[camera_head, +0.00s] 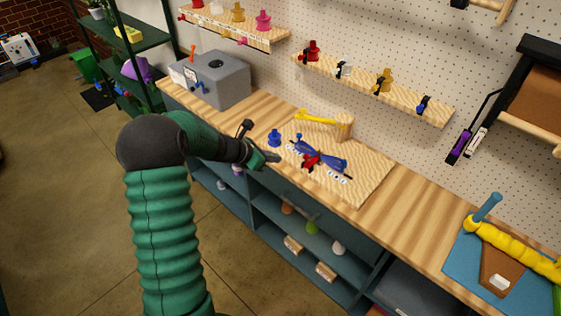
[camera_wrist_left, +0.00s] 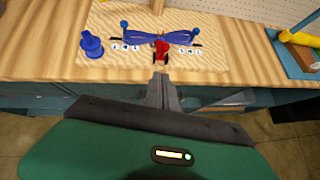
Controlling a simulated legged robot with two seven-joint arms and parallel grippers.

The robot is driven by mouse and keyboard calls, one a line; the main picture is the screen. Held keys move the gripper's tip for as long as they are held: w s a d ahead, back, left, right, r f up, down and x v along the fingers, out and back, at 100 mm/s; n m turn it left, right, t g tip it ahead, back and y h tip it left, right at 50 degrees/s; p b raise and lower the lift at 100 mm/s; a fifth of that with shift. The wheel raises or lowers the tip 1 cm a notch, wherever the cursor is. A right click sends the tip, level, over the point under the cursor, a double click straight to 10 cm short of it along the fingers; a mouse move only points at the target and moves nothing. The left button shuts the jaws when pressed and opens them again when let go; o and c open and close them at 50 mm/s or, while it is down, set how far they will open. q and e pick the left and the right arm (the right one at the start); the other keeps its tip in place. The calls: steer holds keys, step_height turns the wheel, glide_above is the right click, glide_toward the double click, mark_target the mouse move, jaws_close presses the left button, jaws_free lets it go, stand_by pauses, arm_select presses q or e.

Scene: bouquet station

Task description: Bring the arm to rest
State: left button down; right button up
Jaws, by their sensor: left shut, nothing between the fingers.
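My left arm comes in from the left in the head view, its green sleeve bent at a dark elbow. My left gripper (camera_head: 270,157) is shut and empty at the front edge of the wooden bench, by the light wooden board. In the left wrist view the shut gripper (camera_wrist_left: 160,92) points toward a red piece (camera_wrist_left: 161,50) on the board and looks apart from it. A blue bouquet-like piece (camera_head: 320,154) lies on the board with the red piece (camera_head: 311,162) at its front. A blue spool-shaped piece (camera_head: 275,138) stands to its left. My right gripper is out of view.
A grey box (camera_head: 215,79) stands on the bench's left end. A wooden block with a yellow piece (camera_head: 318,117) is behind the bouquet. A blue tray (camera_head: 462,255) with a yellow item is at the right. Pegboard shelves hang above; open shelves sit below.

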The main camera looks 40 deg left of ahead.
arm_select(q)
steer(key=s+d+f+m+g+y, duration=0.1)
steer(key=s+d+m+g, duration=0.2)
steer(key=s+d+m, duration=0.8)
steer(key=s+d+f+m+g+y, duration=0.1)
steer(key=s+d+m+g, duration=0.3)
steer(key=s+d+m, duration=0.6)
steer(key=shift+s+d+f+m+y+b, duration=0.5)
steer(key=shift+d+m, duration=1.1)
steer(key=shift+m, duration=4.2)
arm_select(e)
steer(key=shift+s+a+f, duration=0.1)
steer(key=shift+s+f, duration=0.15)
